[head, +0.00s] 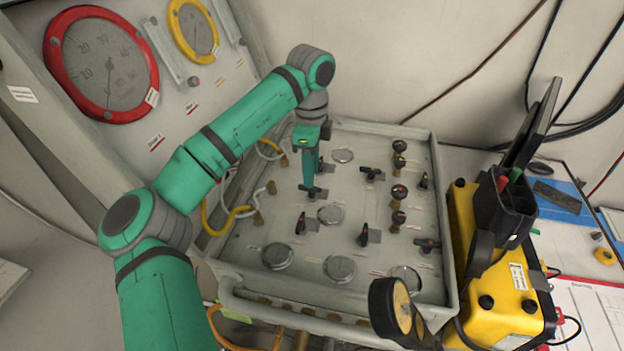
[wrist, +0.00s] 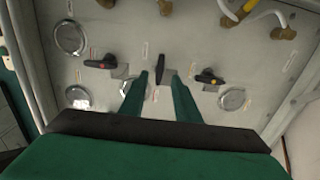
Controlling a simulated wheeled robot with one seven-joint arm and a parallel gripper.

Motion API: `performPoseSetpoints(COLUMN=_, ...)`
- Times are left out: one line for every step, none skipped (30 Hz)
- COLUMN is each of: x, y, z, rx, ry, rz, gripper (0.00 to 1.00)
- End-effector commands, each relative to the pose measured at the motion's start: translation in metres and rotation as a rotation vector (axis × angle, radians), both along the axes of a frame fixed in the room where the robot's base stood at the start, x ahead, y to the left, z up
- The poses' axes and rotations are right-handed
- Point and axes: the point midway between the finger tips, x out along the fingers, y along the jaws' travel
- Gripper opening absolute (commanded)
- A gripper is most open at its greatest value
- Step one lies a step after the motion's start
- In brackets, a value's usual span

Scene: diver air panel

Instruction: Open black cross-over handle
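An all-black handle (wrist: 160,69) shows between and just beyond my fingertips in the wrist view, on the grey panel. My gripper (wrist: 159,78) is open, one finger on each side of that handle. I cannot tell whether either finger touches it. In the head view my gripper (head: 310,183) points down at a black handle (head: 314,192) on the left-middle of the panel (head: 260,232), and partly hides it. Other black handles sit nearby, such as one (head: 371,174) to the right. The labels are too small to read, so I cannot confirm which is the cross-over handle.
Brass fittings with hoses (head: 258,216) line the left side. Gauges (head: 101,64) hang at upper left. A yellow case (head: 490,290) stands close on the right.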

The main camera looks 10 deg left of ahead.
Motion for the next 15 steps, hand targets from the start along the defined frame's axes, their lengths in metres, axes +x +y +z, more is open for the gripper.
performPoseSetpoints(x=-0.001, y=0.001, z=-0.008, rx=0.001, ry=0.002, rz=0.001, gripper=0.29)
performPoseSetpoints(x=-0.001, y=0.0, z=-0.012, rx=0.0, ry=0.001, rz=0.0, gripper=0.29)
performPoseSetpoints(x=-0.001, y=0.0, z=-0.017, rx=0.0, ry=0.001, rz=-0.001, gripper=0.29)
performPoseSetpoints(x=0.0, y=0.0, z=-0.021, rx=0.001, ry=0.001, rz=-0.001, gripper=0.29)
performPoseSetpoints(x=0.0, y=-0.001, z=-0.024, rx=0.001, ry=0.001, rz=-0.002, gripper=0.29)
performPoseSetpoints(x=0.0, y=-0.002, z=-0.027, rx=0.0, ry=0.0, rz=-0.003, gripper=0.29)
performPoseSetpoints(x=0.0, y=-0.002, z=-0.03, rx=0.0, ry=0.0, rz=-0.004, gripper=0.29)
performPoseSetpoints(x=0.0, y=-0.002, z=-0.032, rx=0.001, ry=0.0, rz=-0.004, gripper=0.29)
performPoseSetpoints(x=0.0, y=-0.002, z=-0.034, rx=0.001, ry=0.0, rz=-0.004, gripper=0.29)
performPoseSetpoints(x=0.0, y=-0.002, z=-0.035, rx=0.001, ry=0.0, rz=-0.004, gripper=0.29)
performPoseSetpoints(x=0.0, y=-0.002, z=-0.036, rx=0.001, ry=0.0, rz=-0.004, gripper=0.29)
performPoseSetpoints(x=0.0, y=-0.002, z=-0.036, rx=0.001, ry=0.0, rz=-0.004, gripper=0.29)
performPoseSetpoints(x=0.0, y=-0.002, z=-0.037, rx=0.001, ry=0.0, rz=-0.004, gripper=0.29)
performPoseSetpoints(x=0.0, y=-0.002, z=-0.037, rx=0.0, ry=-0.001, rz=-0.004, gripper=0.29)
performPoseSetpoints(x=0.0, y=-0.002, z=-0.037, rx=0.0, ry=-0.001, rz=-0.004, gripper=0.29)
